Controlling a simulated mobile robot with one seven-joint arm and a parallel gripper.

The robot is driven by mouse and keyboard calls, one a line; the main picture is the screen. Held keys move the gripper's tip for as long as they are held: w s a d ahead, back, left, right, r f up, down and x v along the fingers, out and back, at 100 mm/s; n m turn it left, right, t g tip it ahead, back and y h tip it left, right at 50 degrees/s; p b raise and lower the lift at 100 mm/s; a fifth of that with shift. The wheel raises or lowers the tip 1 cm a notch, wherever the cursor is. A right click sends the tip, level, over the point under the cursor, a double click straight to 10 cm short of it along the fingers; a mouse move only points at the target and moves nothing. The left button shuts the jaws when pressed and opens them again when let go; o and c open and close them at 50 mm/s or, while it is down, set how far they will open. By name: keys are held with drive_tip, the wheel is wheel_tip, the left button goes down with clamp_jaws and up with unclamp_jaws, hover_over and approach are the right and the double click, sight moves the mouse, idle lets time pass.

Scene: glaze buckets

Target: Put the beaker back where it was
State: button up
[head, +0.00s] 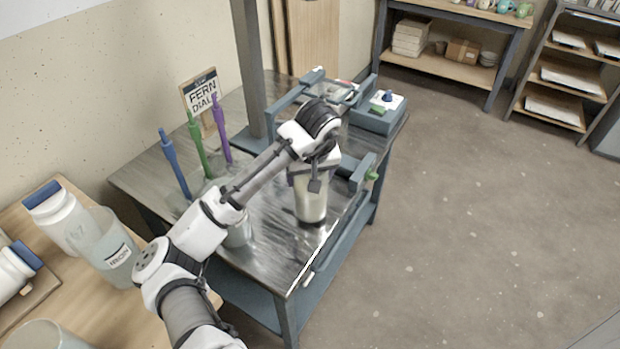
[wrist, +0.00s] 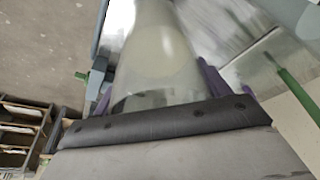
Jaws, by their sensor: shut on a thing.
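A clear beaker with pale contents (head: 312,205) is upright at the front right part of the metal-topped bench (head: 275,262). My gripper (head: 314,172) is shut on its upper part, partly hidden by my wrist. In the wrist view the beaker (wrist: 158,50) fills the middle, between the two purple fingers of my gripper (wrist: 158,90). I cannot tell whether its base touches the bench top.
Blue (head: 174,163), green (head: 198,145) and purple (head: 220,128) handled tools stand behind my arm, by a "FERN DIALS" sign (head: 202,95). A frame with a control box (head: 375,115) is at the bench's far end. An "IRON" jug (head: 108,245) stands at left.

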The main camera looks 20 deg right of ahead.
drive_tip(key=shift+f, duration=0.7)
drive_tip(key=shift+f, duration=0.15)
drive_tip(key=o, duration=1.8)
drive_tip(key=shift+o, duration=0.2)
drive_tip(key=v, duration=1.2)
